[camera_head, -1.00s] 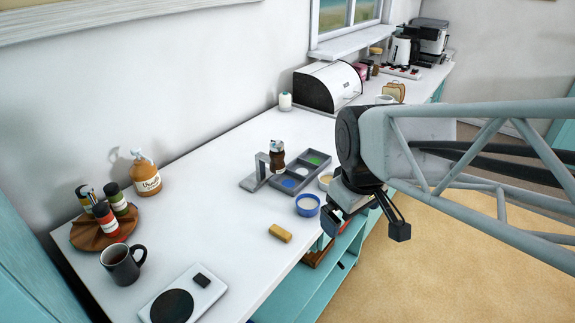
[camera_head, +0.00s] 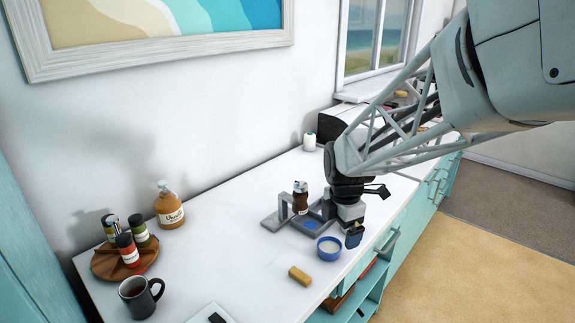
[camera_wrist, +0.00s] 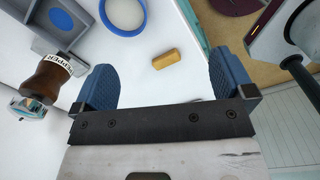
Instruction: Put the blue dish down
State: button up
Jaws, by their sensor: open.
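The blue dish (camera_head: 329,248) is a small round bowl with a blue rim and a pale inside. It rests upright on the white counter near its front edge. In the wrist view the dish (camera_wrist: 123,15) is partly cut off at the top, beyond the left finger. My gripper (camera_wrist: 165,82) is open, with its two blue fingers wide apart and nothing between them. In the head view my gripper (camera_head: 353,236) is just right of the dish, apart from it in the wrist view; one finger is hidden there.
A grey tray (camera_head: 271,223) with a brown pepper grinder (camera_head: 300,201) stands behind the dish. A tan block (camera_head: 299,277) lies in front of it. A mug (camera_head: 139,296), spice rack (camera_head: 101,264) and pump bottle (camera_head: 168,209) stand left. The counter's middle is clear.

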aim_at(329, 249)
jog(key=w+f+n, duration=0.1)
jog(key=w+n, duration=0.1)
jog(key=w+f+n, duration=0.2)
jog(key=w+a+f+n, duration=0.1)
jog(key=n, duration=0.1)
jog(key=shift+w+f+g, duration=0.3)
jog(key=shift+w+f, duration=0.05)
jog(key=shift+w, duration=0.05)
jog(key=shift+d+f, duration=0.1)
jog(key=shift+f, duration=1.2)
jog(key=shift+w+d+f, duration=0.15)
jog(key=shift+f, duration=2.45)
jog(key=c, duration=1.1)
jog(key=shift+r, duration=0.2)
